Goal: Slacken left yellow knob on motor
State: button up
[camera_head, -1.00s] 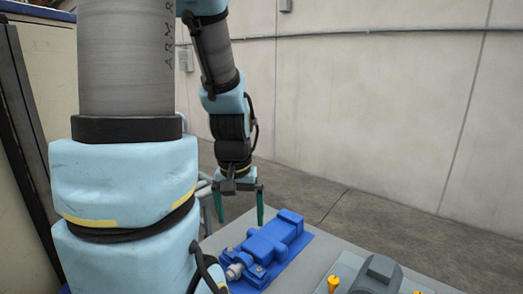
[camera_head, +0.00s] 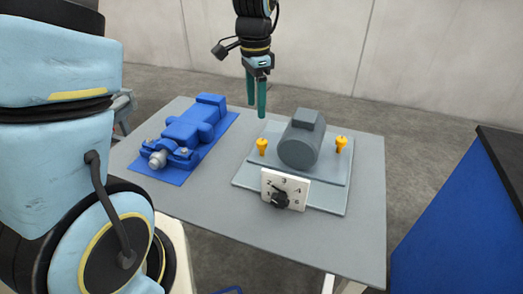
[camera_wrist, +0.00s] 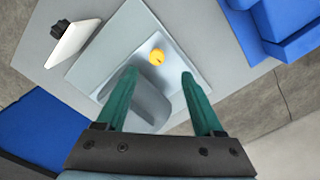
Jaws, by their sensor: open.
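The grey motor (camera_head: 301,142) stands on a light plate on the table, with a yellow knob on each side. The left yellow knob (camera_head: 262,146) stands upright on the plate, and the right yellow knob (camera_head: 341,144) is on the motor's other side. My gripper (camera_head: 256,106) points down above and behind the left knob, apart from it, with nothing between its green fingers. In the wrist view my gripper (camera_wrist: 159,73) is open, and one yellow knob (camera_wrist: 157,57) shows in the gap between the fingertips, below them. The motor (camera_wrist: 140,98) is partly hidden by one finger.
A white numbered dial plate (camera_head: 285,188) with a black knob stands in front of the motor. A blue machine (camera_head: 188,128) on a blue base is at the table's left. A blue box (camera_head: 465,215) is beyond the table's right edge. The table front (camera_head: 240,228) is bare.

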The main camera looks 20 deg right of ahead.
aim_at(262, 141)
jog(key=shift+m, duration=0.5)
jog(key=f, duration=0.3)
jog(key=d+f+p, duration=0.1)
jog(key=f, duration=0.7)
jog(key=shift+s+d+f, duration=0.2)
jog(key=shift+s, duration=0.05)
grip_shut()
